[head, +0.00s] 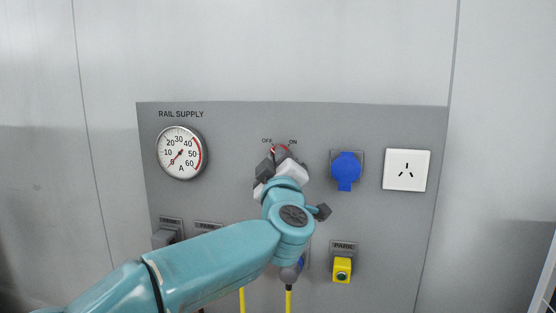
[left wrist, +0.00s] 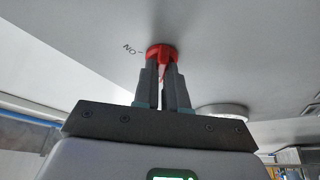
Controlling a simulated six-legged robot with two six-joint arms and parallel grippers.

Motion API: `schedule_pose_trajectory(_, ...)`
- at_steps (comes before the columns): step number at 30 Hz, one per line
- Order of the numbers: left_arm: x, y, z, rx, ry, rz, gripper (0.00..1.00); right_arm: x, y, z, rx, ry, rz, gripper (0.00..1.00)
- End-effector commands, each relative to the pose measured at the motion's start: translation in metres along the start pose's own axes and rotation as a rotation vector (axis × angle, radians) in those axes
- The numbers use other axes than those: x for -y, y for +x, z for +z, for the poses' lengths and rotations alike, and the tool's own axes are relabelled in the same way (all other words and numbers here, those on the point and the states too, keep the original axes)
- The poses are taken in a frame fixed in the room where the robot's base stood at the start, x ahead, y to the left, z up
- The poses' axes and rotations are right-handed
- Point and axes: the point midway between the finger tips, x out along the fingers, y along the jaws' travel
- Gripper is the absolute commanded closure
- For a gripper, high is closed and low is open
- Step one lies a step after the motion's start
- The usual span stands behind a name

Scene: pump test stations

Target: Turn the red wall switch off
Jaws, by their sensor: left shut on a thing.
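The red wall switch (head: 280,148) sits on the grey panel under the OFF and ON labels, mostly hidden behind my left gripper (head: 275,160) in the head view. In the left wrist view the red switch (left wrist: 161,49) shows as a round red base with a raised grip. The fingers of my left gripper (left wrist: 163,64) are on either side of this grip and shut on it. The ON label is left of the switch there. I cannot tell clearly which mark the switch points to. My right gripper is in neither view.
The panel (head: 375,130) also bears a rail supply gauge (head: 181,153), a blue covered socket (head: 345,168), a white socket (head: 406,170) and a yellow PARK fitting (head: 342,269). Yellow cables (head: 289,301) hang below my left arm. The wall above is bare.

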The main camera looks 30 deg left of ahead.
Motion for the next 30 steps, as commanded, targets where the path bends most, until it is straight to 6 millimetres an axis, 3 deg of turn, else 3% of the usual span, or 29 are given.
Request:
schedule_pose_trajectory(1,0.001,0.000,0.002,0.004,-0.002,-0.003,1.00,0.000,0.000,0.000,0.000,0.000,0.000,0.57)
schedule_pose_trajectory(2,0.001,0.000,0.002,0.004,-0.002,-0.003,0.79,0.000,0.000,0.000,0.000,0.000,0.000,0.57)
schedule_pose_trajectory(3,0.001,0.000,0.002,0.004,-0.002,-0.003,0.66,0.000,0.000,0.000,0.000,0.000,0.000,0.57)
schedule_pose_trajectory(4,0.001,0.000,0.002,0.003,-0.001,-0.003,0.63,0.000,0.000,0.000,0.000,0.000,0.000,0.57)
schedule_pose_trajectory(12,0.001,-0.001,0.001,0.001,-0.001,-0.001,0.63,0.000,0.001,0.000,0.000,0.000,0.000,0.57)
schedule_pose_trajectory(16,0.001,-0.011,0.002,0.001,-0.001,0.000,0.63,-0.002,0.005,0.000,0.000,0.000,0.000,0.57)
schedule_pose_trajectory(30,0.001,-0.127,0.002,0.004,-0.003,0.003,0.63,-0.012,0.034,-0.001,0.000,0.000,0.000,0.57)
